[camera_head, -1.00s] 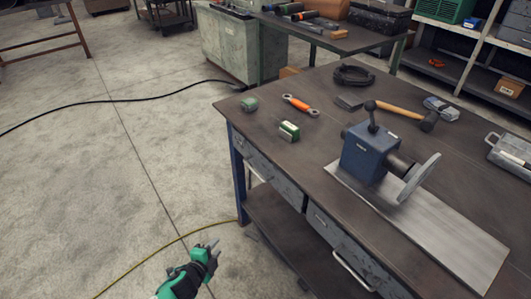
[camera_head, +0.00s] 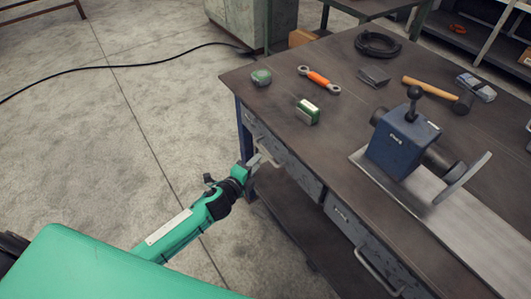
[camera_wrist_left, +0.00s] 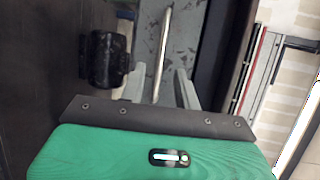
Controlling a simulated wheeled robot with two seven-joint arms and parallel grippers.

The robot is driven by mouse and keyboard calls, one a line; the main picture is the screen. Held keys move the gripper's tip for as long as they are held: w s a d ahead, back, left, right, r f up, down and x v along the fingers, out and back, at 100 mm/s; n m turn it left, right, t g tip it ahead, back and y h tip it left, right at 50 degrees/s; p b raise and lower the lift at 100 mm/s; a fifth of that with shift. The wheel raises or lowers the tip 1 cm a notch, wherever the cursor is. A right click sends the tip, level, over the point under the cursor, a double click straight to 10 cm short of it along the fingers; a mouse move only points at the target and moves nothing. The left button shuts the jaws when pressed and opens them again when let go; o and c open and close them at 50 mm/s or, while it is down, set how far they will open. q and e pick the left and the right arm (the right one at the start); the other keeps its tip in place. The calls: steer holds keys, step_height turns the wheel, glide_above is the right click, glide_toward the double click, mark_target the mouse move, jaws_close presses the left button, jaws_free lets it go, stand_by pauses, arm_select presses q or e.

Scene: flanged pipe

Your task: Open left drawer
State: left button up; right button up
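The left drawer (camera_head: 302,178) is a worn grey front under the workbench top, and it looks shut. Its bar handle (camera_wrist_left: 162,50) shows as a pale metal bar in the left wrist view. My left gripper (camera_head: 261,164) is at this handle in the head view. In the left wrist view my left gripper (camera_wrist_left: 161,90) is open, with one finger on each side of the bar and a gap on both sides. In the head view the gripper partly hides the handle. My right gripper is not in view.
A second drawer (camera_head: 362,250) with a bar handle is to the right. Open floor lies left of the bench.

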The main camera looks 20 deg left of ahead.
mark_target(266, 154)
arm_select(q)
steer(key=x, duration=0.7)
steer(key=shift+c, duration=0.2)
jaws_close()
